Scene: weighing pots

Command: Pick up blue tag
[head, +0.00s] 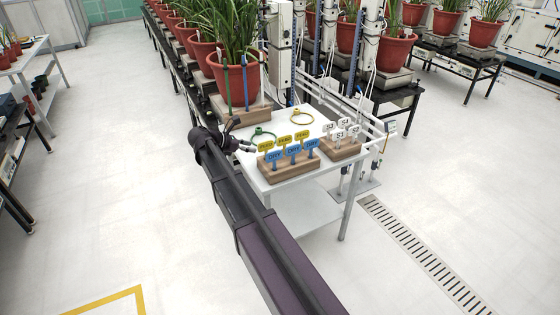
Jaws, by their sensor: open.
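Several blue tags stand upright in the front row of a wooden block (290,172) on a white table in the head view. They are the left blue tag (275,157), the middle blue tag (294,150) and the right blue tag (312,145), and their lettering seems to read DRY. Yellow tags (284,141) marked FEED stand behind them. My gripper (248,147) is open and empty at the table's left edge, left of the block and apart from the blue tags. Its fingertips are small and dark in this view.
A second wooden block (342,152) with white tags stands to the right. A green ring (263,137) and a yellow ring (301,118) lie behind the blocks. A red pot (236,80) with a tall plant stands at the back. The floor in front is clear.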

